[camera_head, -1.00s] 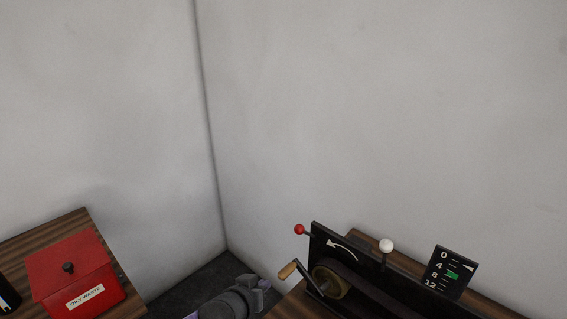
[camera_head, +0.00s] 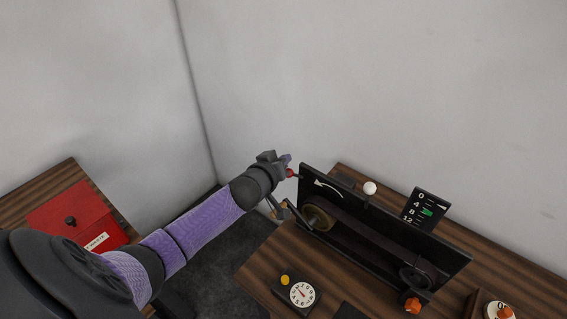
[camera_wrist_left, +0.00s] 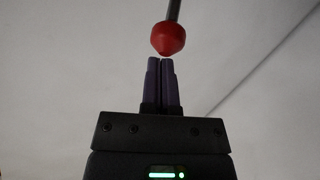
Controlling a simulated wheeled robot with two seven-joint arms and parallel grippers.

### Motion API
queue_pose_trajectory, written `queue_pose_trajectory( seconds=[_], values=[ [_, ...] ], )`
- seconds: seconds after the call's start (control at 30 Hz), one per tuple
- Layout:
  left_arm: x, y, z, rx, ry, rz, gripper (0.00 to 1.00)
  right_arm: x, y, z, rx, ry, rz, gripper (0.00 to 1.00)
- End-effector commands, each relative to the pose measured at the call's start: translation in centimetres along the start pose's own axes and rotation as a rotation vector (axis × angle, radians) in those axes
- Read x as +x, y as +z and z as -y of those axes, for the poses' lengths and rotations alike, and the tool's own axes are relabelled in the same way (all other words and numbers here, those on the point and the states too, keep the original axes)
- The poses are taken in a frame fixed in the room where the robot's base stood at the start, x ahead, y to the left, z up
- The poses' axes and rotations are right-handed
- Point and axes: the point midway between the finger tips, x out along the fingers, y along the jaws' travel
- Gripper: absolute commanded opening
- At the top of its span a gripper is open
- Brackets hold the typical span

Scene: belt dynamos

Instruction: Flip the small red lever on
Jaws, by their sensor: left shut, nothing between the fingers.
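The small red lever's ball knob (camera_head: 291,173) sticks out at the left end of the black dynamo panel (camera_head: 385,235). In the left wrist view the red knob (camera_wrist_left: 168,39) sits on a grey rod just beyond my fingertips. My left gripper (camera_head: 287,158) is at the knob, with its purple fingers shut and nothing between them; in the left wrist view the gripper (camera_wrist_left: 160,60) points at the knob. Whether the tips touch the knob I cannot tell. My gripper and wrist partly cover the lever in the head view. My right gripper is not in view.
A wooden-handled crank (camera_head: 277,213) hangs just below my left gripper. A white ball knob (camera_head: 369,188) and a scale board (camera_head: 425,208) stand farther right. A round dial (camera_head: 302,294) lies on the table (camera_head: 262,262). A red waste box (camera_head: 72,218) is at left.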

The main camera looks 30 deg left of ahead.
Motion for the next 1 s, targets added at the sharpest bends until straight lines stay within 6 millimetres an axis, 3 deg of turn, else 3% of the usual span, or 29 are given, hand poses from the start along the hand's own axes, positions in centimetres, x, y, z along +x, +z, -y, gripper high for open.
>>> queue_pose_trajectory(
  seconds=[0.43,0.7,1.0],
  values=[
    [-0.4,1.0,0.0,0.0,0.0,-0.001,0.0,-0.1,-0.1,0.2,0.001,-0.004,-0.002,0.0],
    [-0.7,2.7,1.0,-0.032,0.075,-0.121,0.0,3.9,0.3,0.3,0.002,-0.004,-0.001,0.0],
    [-1.0,2.2,0.9,-0.031,0.089,-0.147,0.0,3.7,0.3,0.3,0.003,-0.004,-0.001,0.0]
  ],
)
